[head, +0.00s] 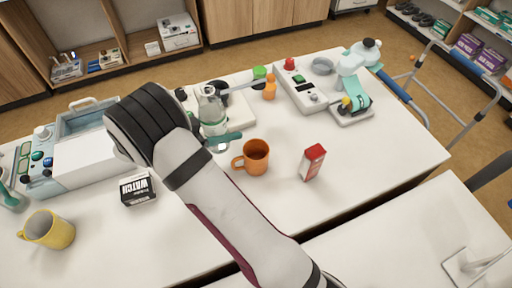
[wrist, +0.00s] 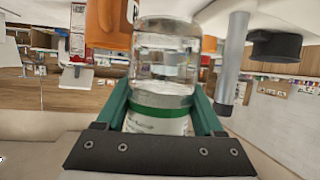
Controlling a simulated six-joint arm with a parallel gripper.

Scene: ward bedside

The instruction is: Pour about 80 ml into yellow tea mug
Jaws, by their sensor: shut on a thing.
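A yellow mug (head: 48,230) stands on the white table at the lower left, its handle to the left. A clear bottle (head: 211,108) with a pale, green-banded label stands out behind my arm, looking about upright. The bottle fills the middle of the wrist view (wrist: 165,60), with clear liquid visible inside. My gripper (wrist: 161,100) is shut on the bottle, a green finger on each side. In the head view, my gripper (head: 222,141) is partly hidden by my arm. I cannot tell whether the bottle's base touches the table.
An orange mug (head: 254,157) stands right of my gripper, with a red-and-white carton (head: 312,162) beyond it. A black WATCH box (head: 138,189) lies between the yellow mug and my arm. Devices (head: 308,93) stand at the back.

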